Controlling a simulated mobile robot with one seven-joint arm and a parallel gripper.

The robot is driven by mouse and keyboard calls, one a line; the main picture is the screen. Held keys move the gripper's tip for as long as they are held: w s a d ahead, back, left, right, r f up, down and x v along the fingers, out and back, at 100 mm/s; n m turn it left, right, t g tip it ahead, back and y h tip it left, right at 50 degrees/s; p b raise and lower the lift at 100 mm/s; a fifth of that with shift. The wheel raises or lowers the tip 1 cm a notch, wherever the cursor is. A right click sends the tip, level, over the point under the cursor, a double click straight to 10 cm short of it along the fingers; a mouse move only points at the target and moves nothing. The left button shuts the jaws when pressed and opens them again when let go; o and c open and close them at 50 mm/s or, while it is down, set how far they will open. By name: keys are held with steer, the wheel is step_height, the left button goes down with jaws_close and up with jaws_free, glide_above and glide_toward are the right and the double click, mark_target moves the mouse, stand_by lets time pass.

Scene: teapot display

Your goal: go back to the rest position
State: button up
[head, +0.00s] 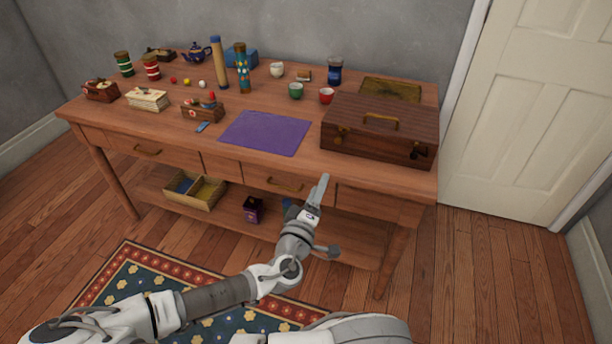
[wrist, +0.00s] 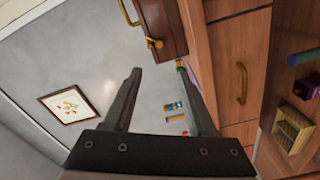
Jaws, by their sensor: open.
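My gripper (head: 322,188) is in front of the wooden desk (head: 190,138), near its front edge and right of the middle drawer handle in the head view. In the wrist view my gripper (wrist: 163,100) has its two dark fingers spread apart with nothing between them. The arm reaches up from the bottom of the head view. The wrist view is turned on its side and shows the desk's drawer front (wrist: 235,60), a grey wall and a framed picture (wrist: 72,102).
A brown case (head: 380,128) stands on the desk's right, beside a purple mat (head: 265,133). Cups, canisters and a blue teapot (head: 196,53) stand farther back. A divided box (head: 195,190) and a dark purple box (head: 253,210) are on the lower shelf. A patterned rug (head: 130,278) lies in front.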

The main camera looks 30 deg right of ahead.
steer(key=s+a+f+m+g+y, duration=0.3)
steer(key=f+g, duration=0.1)
steer(key=f, duration=0.2)
steer(key=s+a+f+m+g+y, duration=0.3)
steer(key=a+f+g, duration=0.1)
steer(key=f+g, duration=0.15)
steer(key=w+a+r+y, duration=0.1)
steer(key=a+r+y, duration=0.6)
steer(key=a, duration=0.5)
steer(key=s+r+n+t+p, duration=0.1)
steer(key=s+r+p, duration=0.2)
steer(key=r, duration=1)
steer(key=s+d+r+n+t+p, duration=0.1)
steer(key=s+r+p, duration=0.2)
steer(key=r+p, duration=0.4)
steer(key=s+r+t+p, duration=0.1)
steer(key=s+r+p, duration=0.2)
steer(key=r, duration=1.7)
steer(key=shift+s+d+r+n+y+p, duration=0.3)
steer(key=shift+s+n+p, duration=0.1)
steer(key=shift+p, duration=0.55)
